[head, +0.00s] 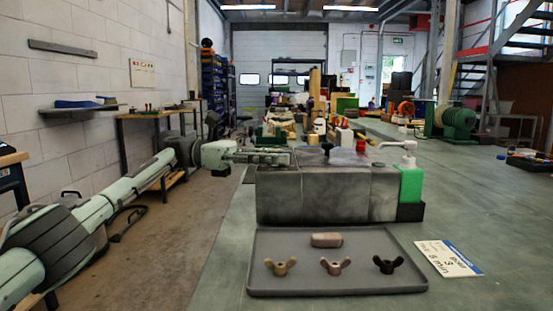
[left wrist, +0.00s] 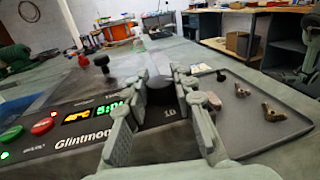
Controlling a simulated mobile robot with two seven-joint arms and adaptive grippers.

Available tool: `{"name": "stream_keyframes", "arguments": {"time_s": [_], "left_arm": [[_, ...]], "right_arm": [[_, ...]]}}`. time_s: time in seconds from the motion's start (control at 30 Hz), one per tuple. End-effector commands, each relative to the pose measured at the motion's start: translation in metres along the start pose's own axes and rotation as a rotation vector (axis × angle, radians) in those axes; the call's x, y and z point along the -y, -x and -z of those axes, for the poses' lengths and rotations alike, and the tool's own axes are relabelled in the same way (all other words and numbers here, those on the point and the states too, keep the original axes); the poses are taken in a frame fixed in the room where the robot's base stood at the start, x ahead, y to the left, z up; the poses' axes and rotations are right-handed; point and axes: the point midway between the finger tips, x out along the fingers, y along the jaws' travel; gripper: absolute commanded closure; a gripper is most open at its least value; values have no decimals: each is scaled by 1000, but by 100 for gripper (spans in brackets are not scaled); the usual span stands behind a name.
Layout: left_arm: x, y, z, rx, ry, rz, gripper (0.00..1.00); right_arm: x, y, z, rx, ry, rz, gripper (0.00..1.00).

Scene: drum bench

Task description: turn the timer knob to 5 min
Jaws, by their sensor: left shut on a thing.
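The drum machine is a grey box (head: 325,195) in the middle of the head view. Its dark control panel (left wrist: 75,125) shows in the left wrist view, with an orange reading and a green timer display (left wrist: 106,110) that starts with 5 and is partly covered by a finger. My left gripper (head: 287,157) reaches in from the left over the machine's far left part. In the left wrist view its fingers (left wrist: 180,78) are closed in over the panel beside a printed 10. My right gripper is not in view.
A grey tray (head: 337,290) in front holds three wing nuts (head: 334,267) and a small block (head: 326,240). A printed card (head: 448,258) lies right of it. A green bottle (head: 410,183) stands at the machine's right end. The bench at right is mostly clear.

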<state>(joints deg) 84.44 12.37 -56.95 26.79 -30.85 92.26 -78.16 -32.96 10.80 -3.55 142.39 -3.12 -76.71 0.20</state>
Motion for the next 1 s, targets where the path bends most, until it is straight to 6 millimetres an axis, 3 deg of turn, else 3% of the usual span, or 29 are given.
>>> {"name": "stream_keyframes", "arguments": {"time_s": [0.17,0.2,0.37,0.73,1.0], "left_arm": [[0,-2,-1,1,-1,3,100],[0,-2,-1,1,-1,3,74],[0,-2,-1,1,-1,2,54],[0,-1,-6,1,-2,0,53],[3,-1,-53,1,-5,-1,53]], "right_arm": [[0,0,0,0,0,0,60],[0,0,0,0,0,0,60],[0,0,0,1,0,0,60],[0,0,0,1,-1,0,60],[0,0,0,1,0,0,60]]}}
